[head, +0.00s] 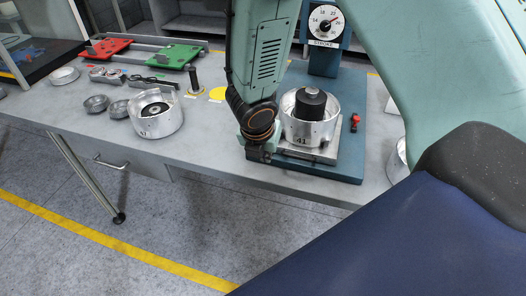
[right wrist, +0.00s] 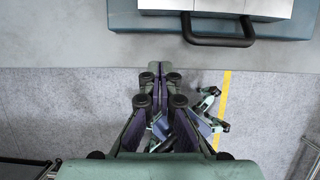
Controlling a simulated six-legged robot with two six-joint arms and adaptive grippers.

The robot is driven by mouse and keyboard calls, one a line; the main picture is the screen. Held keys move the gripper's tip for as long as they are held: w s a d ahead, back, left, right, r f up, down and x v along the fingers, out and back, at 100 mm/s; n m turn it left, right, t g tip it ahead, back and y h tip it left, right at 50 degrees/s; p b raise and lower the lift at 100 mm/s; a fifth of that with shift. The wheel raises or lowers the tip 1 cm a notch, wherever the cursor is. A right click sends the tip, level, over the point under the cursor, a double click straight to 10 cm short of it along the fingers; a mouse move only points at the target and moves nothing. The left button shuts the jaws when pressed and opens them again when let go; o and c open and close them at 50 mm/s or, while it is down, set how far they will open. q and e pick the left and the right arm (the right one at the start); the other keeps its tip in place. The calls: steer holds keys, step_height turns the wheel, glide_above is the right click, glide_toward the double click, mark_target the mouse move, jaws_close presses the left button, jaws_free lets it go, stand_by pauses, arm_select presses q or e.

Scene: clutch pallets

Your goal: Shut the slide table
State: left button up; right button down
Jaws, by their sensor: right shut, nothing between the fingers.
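The slide table (head: 326,153) is a silver plate on the blue base of the press, under the dial marked STROKE. A metal housing marked 41 (head: 296,131) with a black cylinder in it stands on the plate. In the right wrist view the slide table's front edge (right wrist: 218,6) carries a dark bar handle (right wrist: 218,43) that sticks out over the blue base. My right gripper (head: 262,152) is shut and empty at the left front of the slide table. In its wrist view the closed fingertips (right wrist: 160,68) are below and left of the handle, apart from it. My left gripper is out of view.
The press's blue base (head: 356,120) bears a small red part (head: 354,122). On the grey bench (head: 215,140) stand another housing (head: 157,127), several small metal parts, and red (head: 104,48) and green (head: 176,56) plates on rails. The floor before the bench is clear.

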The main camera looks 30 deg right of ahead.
steer(key=b+x, duration=0.1)
steer(key=x, duration=0.3)
steer(key=shift+w, duration=0.1)
steer(key=shift+w+d+p, duration=0.8)
steer(key=shift+w+d, duration=0.1)
steer(key=shift+w, duration=0.1)
steer(key=shift+w+d+f, duration=0.1)
steer(key=shift+w+d, duration=0.2)
steer(key=shift+d, duration=0.4)
steer(key=shift+w+a, duration=0.1)
steer(key=shift+a, duration=0.1)
